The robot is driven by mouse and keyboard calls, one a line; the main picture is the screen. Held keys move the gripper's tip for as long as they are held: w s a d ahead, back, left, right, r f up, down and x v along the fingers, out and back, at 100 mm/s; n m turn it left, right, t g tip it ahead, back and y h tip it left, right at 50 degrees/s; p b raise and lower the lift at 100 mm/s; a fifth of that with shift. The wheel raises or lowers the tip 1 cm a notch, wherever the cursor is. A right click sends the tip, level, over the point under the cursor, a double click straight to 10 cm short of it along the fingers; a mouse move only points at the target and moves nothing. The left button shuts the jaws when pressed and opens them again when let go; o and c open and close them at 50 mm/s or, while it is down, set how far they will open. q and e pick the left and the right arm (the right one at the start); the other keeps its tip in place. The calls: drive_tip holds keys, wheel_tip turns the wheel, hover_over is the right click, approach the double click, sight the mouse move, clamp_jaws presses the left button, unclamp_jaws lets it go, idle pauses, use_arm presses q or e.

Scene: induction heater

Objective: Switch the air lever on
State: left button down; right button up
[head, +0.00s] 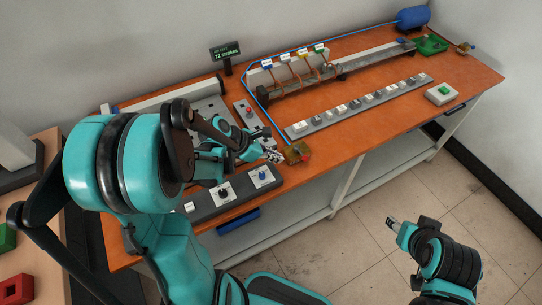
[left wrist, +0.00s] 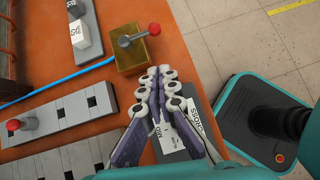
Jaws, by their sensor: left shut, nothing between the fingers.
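The air lever is a metal handle with a red knob (left wrist: 154,29) on a brass block (left wrist: 128,60). In the left wrist view the handle points right and slightly up from its pivot. In the head view the brass block (head: 292,157) sits at the table's front edge. My left gripper (head: 274,156) is just left of it. In the left wrist view my left gripper (left wrist: 164,73) is shut and empty, its tips close to the block's lower edge; contact cannot be told. My right gripper (head: 393,223) is over the floor, far from the lever, its fingers too small to read.
A blue hose (head: 249,92) runs along the table to the block. A grey strip of switches (head: 360,104) lies right of it. A panel with knobs (head: 235,193) is at the front left. A red-knobbed post (left wrist: 14,125) stands on a grey plate. Floor is clear right of the table.

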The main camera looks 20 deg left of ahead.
sight(301, 153)
use_arm(q)
drive_tip(key=b+x, duration=0.1)
drive_tip(key=x, duration=0.3)
drive_tip(key=shift+f, duration=0.2)
drive_tip(key=w+d, duration=0.1)
drive_tip(key=w+d+b, duration=0.1)
drive_tip(key=shift+w+d+f, duration=0.15)
drive_tip(key=shift+d+f, duration=0.05)
drive_tip(key=shift+d, duration=0.05)
drive_tip(key=shift+w+d, duration=0.3)
drive_tip(key=shift+w, duration=0.05)
use_arm(e)
wheel_tip(301, 153, down, 3)
drive_tip(key=shift+r, duration=0.1)
use_arm(q)
drive_tip(key=shift+d, duration=0.1)
use_arm(e)
drive_tip(key=shift+w+a, duration=0.1)
drive_tip(key=shift+w, duration=0.05)
use_arm(q)
drive_tip(key=shift+d+n, duration=0.15)
drive_tip(key=shift+n, duration=0.25)
use_arm(e)
drive_tip(key=shift+w, duration=0.1)
use_arm(q)
drive_tip(key=shift+y, duration=0.3)
use_arm(e)
drive_tip(key=shift+w, duration=0.1)
